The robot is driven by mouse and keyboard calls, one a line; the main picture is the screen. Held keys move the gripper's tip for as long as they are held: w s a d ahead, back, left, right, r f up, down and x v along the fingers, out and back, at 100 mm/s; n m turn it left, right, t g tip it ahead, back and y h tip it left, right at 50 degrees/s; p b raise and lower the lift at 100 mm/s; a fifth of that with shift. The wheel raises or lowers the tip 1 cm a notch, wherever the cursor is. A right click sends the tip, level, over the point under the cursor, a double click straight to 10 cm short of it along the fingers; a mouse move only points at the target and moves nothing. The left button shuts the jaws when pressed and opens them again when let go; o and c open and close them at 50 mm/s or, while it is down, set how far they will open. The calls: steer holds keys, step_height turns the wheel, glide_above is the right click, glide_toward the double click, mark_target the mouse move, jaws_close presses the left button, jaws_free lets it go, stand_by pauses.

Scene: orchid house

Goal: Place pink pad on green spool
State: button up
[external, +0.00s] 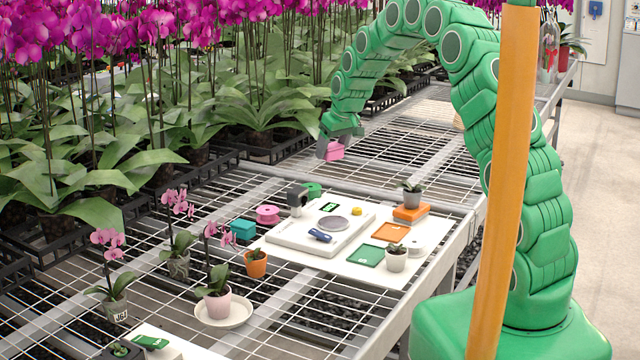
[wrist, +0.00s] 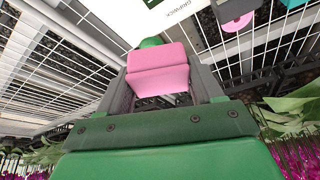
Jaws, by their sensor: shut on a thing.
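My gripper (external: 332,149) is shut on the pink pad (external: 336,153), a small pink block, and holds it in the air above the wire bench. In the wrist view the pink pad (wrist: 158,72) sits between the two grey fingers. The green spool (external: 312,189) stands behind the scale, near the back edge of the white board. The pad is higher in the external picture than the spool and apart from it. In the wrist view the green spool (wrist: 151,42) shows just beyond the pad, which hides most of it.
A pink spool (external: 268,214) and a teal block (external: 242,229) stand left of the scale (external: 320,231). A grey upright device (external: 297,200) is close to the green spool. Potted orchids (external: 215,285) stand at front left. Tall orchids line the back. The wire bench behind the board is bare.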

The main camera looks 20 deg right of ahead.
steer(key=w+a+f, duration=0.2)
steer(key=w+f, duration=0.2)
steer(key=w, duration=0.4)
glide_above(308, 185)
steer(key=s, duration=0.2)
steer(key=shift+w+d+f, duration=0.1)
steer(key=shift+f, duration=1.35)
steer(key=shift+w+d+f, duration=0.1)
steer(key=shift+f, duration=1.35)
steer(key=shift+w+f, duration=0.1)
steer(key=shift+f, duration=1.4)
steer(key=shift+f, duration=0.1)
steer(key=o, duration=1)
steer(key=shift+o, duration=0.2)
steer(key=v, duration=1.2)
